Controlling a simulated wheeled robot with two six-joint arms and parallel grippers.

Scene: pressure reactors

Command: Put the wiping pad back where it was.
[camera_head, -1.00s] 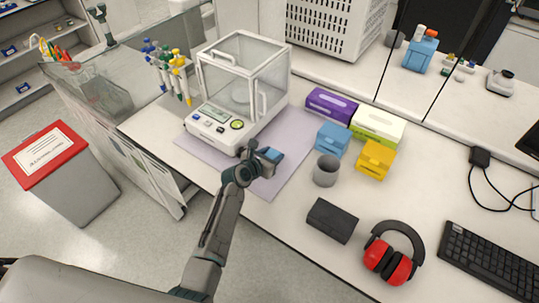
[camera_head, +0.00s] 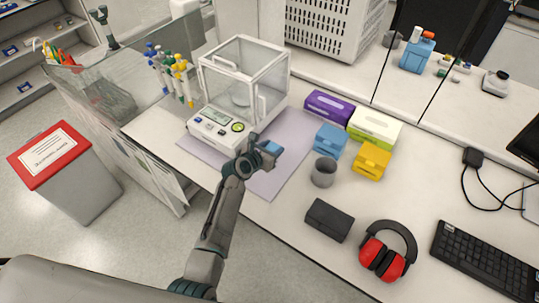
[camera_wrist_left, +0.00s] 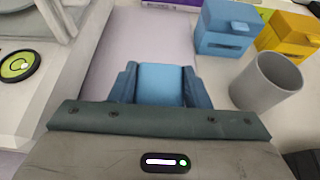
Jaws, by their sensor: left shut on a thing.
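The light blue wiping pad (camera_wrist_left: 160,85) is between the two dark blue fingers of my left gripper (camera_wrist_left: 160,90) in the left wrist view. The gripper is shut on it. In the head view my left gripper (camera_head: 262,153) is over the lavender mat (camera_head: 287,168), just in front of the lower right of the balance (camera_head: 220,126). My right gripper is in neither view.
A grey cup (camera_head: 323,173), blue box (camera_head: 331,138) and yellow box (camera_head: 371,161) stand right of the mat. A black case (camera_head: 329,220) and red earmuffs (camera_head: 388,252) lie nearer the front. A pipette stand (camera_head: 172,75) is left of the balance. The mat's front right is clear.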

